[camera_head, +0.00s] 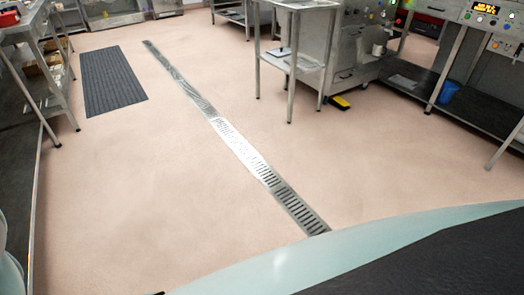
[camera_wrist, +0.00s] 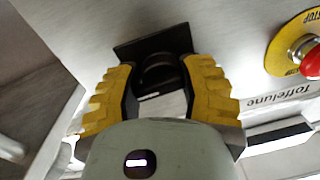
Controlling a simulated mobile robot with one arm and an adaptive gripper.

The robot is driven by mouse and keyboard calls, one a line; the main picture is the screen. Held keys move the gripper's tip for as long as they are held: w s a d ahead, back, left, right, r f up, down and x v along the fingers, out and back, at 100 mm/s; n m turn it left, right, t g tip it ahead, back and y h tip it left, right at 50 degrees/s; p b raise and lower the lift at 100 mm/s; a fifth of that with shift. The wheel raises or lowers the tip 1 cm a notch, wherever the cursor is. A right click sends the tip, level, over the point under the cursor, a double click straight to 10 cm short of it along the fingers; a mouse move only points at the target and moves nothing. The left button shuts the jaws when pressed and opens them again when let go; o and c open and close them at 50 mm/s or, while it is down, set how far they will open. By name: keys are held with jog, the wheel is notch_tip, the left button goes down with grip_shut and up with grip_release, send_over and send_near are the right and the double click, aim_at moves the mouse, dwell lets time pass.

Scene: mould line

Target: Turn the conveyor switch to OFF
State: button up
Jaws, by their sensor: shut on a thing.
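In the wrist view, the yellow fingers of my gripper (camera_wrist: 161,75) stand on either side of a dark round switch knob (camera_wrist: 157,68) and are shut on it. The knob sits on a black square plate (camera_wrist: 128,50) fixed to a grey metal panel. The knob's pointer and any ON or OFF marks cannot be made out, so I cannot tell its setting. In the head view, neither my gripper nor this switch can be picked out.
A red emergency stop button (camera_wrist: 311,62) on a yellow disc (camera_wrist: 285,48) is right of my gripper, above a printed label (camera_wrist: 279,99). The head view shows open floor with a drain grate (camera_head: 240,150), a dark mat (camera_head: 112,80) and a small metal table (camera_head: 292,62).

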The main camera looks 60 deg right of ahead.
jog(key=n+b, duration=0.1)
jog(key=n, duration=0.3)
jog(key=shift+s, duration=0.1)
jog(key=n+b, duration=0.1)
jog(key=n, duration=0.3)
jog(key=shift+f+n, duration=0.1)
jog(key=shift+n, duration=0.2)
jog(key=n+b, duration=0.1)
jog(key=n, duration=0.2)
jog(key=n+h+b, duration=0.1)
jog(key=n+b, duration=0.1)
jog(key=shift+s+f+n+t, duration=0.1)
jog(key=shift+f+n+t, duration=0.05)
jog(key=shift+n+t, duration=0.2)
jog(key=shift+n+b, duration=0.7)
jog(key=shift+n, duration=0.45)
jog(key=o, duration=1.1)
jog(key=shift+c, duration=0.2)
jog(key=shift+o, duration=0.4)
jog(key=shift+r, duration=0.2)
